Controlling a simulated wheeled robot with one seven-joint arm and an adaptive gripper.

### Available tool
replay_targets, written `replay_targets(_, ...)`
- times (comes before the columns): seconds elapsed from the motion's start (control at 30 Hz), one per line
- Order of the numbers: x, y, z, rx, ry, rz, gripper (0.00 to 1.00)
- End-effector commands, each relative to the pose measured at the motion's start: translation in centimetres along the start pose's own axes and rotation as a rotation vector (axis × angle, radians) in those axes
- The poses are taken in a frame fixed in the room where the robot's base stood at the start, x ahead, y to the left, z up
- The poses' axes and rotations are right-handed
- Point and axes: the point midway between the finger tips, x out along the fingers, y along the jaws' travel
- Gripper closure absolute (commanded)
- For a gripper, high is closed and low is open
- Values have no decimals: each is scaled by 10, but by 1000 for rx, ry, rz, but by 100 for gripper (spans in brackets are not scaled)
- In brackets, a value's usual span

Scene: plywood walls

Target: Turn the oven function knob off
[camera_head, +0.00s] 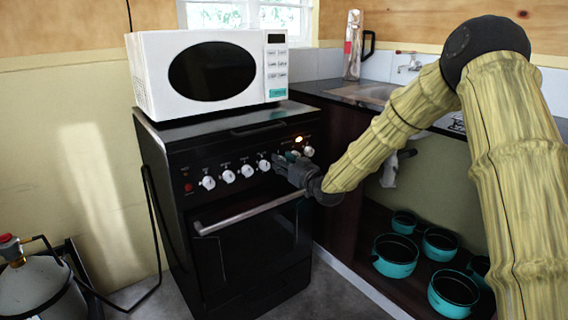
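The black oven (246,210) stands against the wall, with a row of several white knobs on its front panel. Four-sided labels above them are too small to read, so I cannot tell which is the function knob. My gripper (284,162) is at the right part of the panel, beside a white knob (264,165) on its left and another knob (309,151) on its right. A knob right at the fingers is partly hidden by them. An orange light (298,139) glows above my gripper. The fingers are too small and dark to show whether they are open or shut.
A white microwave (212,72) stands on top of the oven. The oven door handle (250,213) runs just below my gripper. A counter with a sink (372,92) is to the right, above teal pots (396,256). A gas cylinder (38,287) stands at lower left.

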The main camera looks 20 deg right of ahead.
Motion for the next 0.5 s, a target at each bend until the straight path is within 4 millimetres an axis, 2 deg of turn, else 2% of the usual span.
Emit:
replay_targets(0.03,0,0,0,0,0,0,78)
replay_targets(0.13,0,0,0,0,0,0,95)
replay_targets(0.5,-1,2,-2,52,-2,2,95)
